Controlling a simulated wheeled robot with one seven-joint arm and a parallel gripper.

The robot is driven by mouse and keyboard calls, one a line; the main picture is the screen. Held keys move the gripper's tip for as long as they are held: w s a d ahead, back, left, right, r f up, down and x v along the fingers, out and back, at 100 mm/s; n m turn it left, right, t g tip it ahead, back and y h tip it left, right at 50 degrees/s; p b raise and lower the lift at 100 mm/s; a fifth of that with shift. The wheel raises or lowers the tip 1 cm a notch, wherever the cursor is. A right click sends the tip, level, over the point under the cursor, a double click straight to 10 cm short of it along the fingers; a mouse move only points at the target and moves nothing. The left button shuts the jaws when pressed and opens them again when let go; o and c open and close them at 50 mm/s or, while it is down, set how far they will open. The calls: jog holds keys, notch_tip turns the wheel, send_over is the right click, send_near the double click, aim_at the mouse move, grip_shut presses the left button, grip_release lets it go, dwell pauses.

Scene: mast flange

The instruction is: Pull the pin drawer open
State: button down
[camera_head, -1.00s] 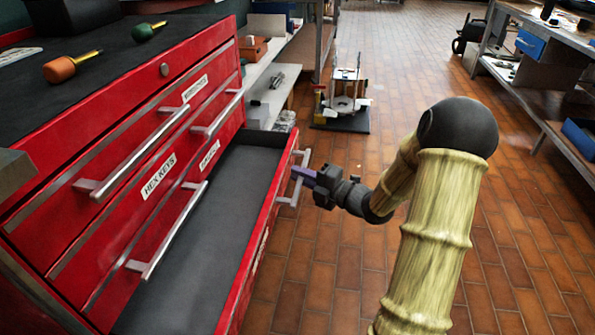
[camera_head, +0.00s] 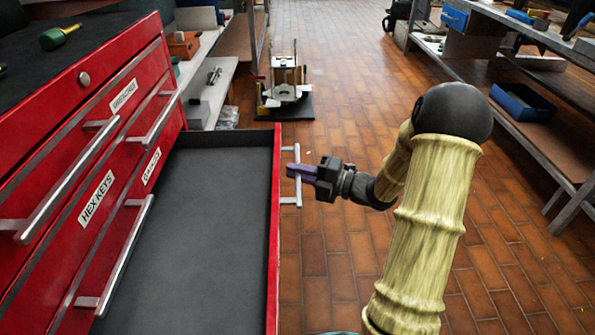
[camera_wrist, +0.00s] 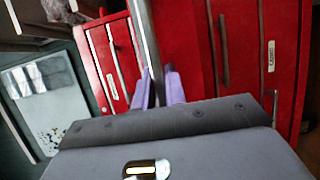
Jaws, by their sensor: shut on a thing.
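The pulled-out drawer (camera_head: 205,235) of the red tool cabinet stands well open in the head view, its dark lined floor bare where I see it. Its front panel faces right and carries a silver bar handle (camera_head: 299,192). My gripper (camera_head: 292,172) reaches in from the right and its purple fingers are shut on that handle. In the wrist view the purple fingers (camera_wrist: 160,88) stand on both sides of the silver bar (camera_wrist: 147,45). The drawer's own label is not readable from here.
Closed drawers labelled HEX KEYS (camera_head: 97,199) and others have protruding handles on the left. A small device on a dark base (camera_head: 287,100) stands on the tiled floor behind. A workbench (camera_head: 520,110) lines the right. Floor around my arm is clear.

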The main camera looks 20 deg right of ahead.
jog(key=shift+s+a+f, duration=0.15)
jog(key=c, duration=1.7)
grip_release()
jog(key=shift+o, duration=1.3)
jog(key=p+v, duration=0.4)
jog(key=v, duration=1.3)
jog(key=shift+d+p, duration=0.25)
jog(key=shift+p, duration=0.15)
